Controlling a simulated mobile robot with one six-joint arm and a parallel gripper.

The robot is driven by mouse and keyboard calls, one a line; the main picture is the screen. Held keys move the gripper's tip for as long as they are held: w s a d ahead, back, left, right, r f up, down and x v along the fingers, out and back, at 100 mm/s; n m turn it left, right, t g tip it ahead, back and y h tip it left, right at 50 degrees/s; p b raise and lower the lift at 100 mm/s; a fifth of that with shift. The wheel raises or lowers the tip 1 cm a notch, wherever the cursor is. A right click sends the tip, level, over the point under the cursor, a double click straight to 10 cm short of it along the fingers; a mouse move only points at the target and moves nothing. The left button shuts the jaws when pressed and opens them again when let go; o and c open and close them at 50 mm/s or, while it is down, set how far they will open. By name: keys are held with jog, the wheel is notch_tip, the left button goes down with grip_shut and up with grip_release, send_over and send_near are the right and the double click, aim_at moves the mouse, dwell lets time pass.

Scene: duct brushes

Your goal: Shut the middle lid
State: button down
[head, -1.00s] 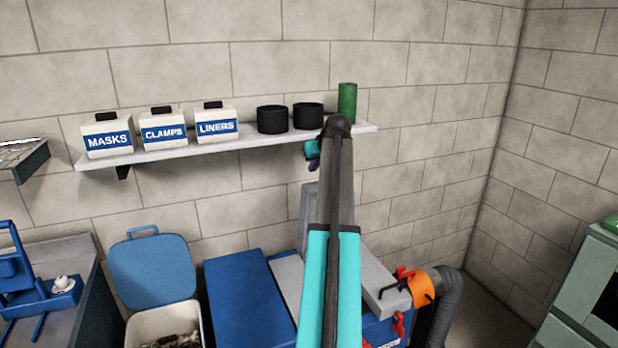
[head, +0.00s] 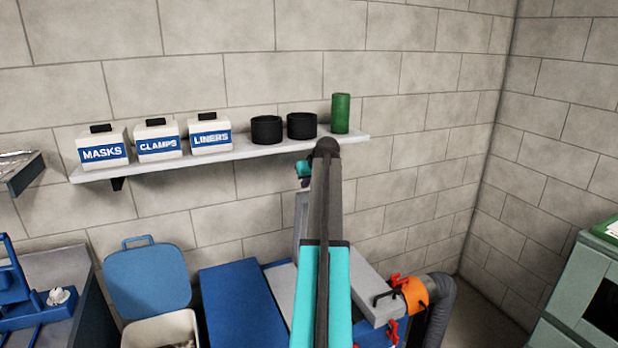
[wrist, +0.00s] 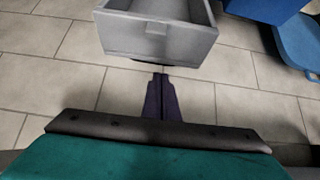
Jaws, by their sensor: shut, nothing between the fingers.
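The blue unit (head: 237,305) stands against the wall, with a grey top section (head: 280,283) and a grey block (head: 377,300) at its right. A grey upright panel, likely the middle lid (head: 301,213), rises behind my arm, which hides much of it. My gripper (head: 304,172) is partly hidden behind the arm, below the shelf. In the wrist view my gripper (wrist: 160,80) has its dark fingers together and empty. A grey box-shaped part (wrist: 155,38) with a front tab lies beyond the fingertips; I cannot tell whether it is that lid.
A shelf (head: 215,155) holds labelled boxes, two black cups and a green cylinder (head: 340,113), close to my arm. A white bin (head: 160,330) has its blue lid (head: 147,278) raised. An orange collar (head: 413,295) and grey hose are at right.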

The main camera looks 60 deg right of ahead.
jog(key=shift+p+x, duration=0.6)
jog(key=shift+x, duration=1.5)
jog(key=shift+a, duration=0.25)
